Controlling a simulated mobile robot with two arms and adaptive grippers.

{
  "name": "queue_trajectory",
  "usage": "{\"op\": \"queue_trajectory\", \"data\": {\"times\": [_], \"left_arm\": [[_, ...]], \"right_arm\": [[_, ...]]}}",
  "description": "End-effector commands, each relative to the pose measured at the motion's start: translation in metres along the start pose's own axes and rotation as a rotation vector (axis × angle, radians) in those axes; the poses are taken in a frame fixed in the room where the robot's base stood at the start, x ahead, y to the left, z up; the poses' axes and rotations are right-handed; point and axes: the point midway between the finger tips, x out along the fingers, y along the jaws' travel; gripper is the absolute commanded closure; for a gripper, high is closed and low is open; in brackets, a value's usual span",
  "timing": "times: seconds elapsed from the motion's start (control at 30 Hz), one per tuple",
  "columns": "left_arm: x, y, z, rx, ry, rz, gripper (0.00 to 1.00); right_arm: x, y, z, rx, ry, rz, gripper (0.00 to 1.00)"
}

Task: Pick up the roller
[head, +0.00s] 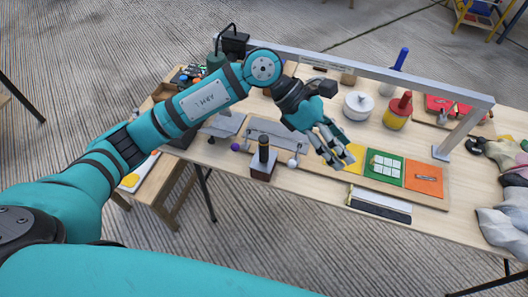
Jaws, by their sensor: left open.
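My left gripper (328,148) is open and empty, its grey fingers spread and pointing down over the middle of the workbench. I cannot tell for certain which thing is the roller. An upright dark handle with a gold band (263,154) stands on a small wooden block (263,170) near the front edge, to the left of my left gripper and apart from it. A blue-handled tool (401,59) stands upright at the back right. My left forearm hides part of the bench's left side. I do not make out my right gripper.
A grey metal frame (390,72) spans the bench (310,182). A white lidded pot (358,104), a red-and-yellow pot (397,113) and colored patches (384,167) lie to the right. A black-and-white bar (380,205) is at the front edge. Grey fabric (503,222) bunches at the right.

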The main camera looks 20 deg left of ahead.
Motion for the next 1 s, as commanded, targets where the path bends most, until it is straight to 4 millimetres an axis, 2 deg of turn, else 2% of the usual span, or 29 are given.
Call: {"op": "queue_trajectory", "data": {"times": [0.03,0.1,0.2,0.3,0.4,0.53,0.8,1.0], "left_arm": [[-0.019,0.021,-0.025,0.045,0.176,0.064,0.46],[-0.050,0.045,-0.058,0.075,0.406,0.134,0.46],[-0.097,0.067,-0.089,0.073,0.658,0.209,0.46],[-0.132,0.077,-0.105,0.054,0.809,0.254,0.46],[-0.146,0.080,-0.114,0.039,0.874,0.271,0.46],[-0.138,0.084,-0.128,0.036,0.886,0.269,0.46],[-0.101,0.097,-0.172,0.034,0.882,0.267,0.46],[-0.080,0.106,-0.196,0.037,0.881,0.269,0.46]], "right_arm": [[0.000,0.000,0.000,0.000,0.000,0.000,0.36],[0.000,0.000,0.000,0.000,0.000,0.000,0.36],[0.000,0.000,0.000,-0.001,0.001,0.000,0.36],[0.000,0.000,0.000,-0.001,0.001,0.000,0.36],[-0.002,0.000,-0.001,-0.001,0.001,0.000,0.36],[-0.008,0.001,-0.001,-0.002,0.001,0.001,0.36],[-0.025,0.005,-0.002,-0.003,0.001,0.006,0.36],[-0.032,0.005,-0.003,-0.003,0.001,0.006,0.36]]}}
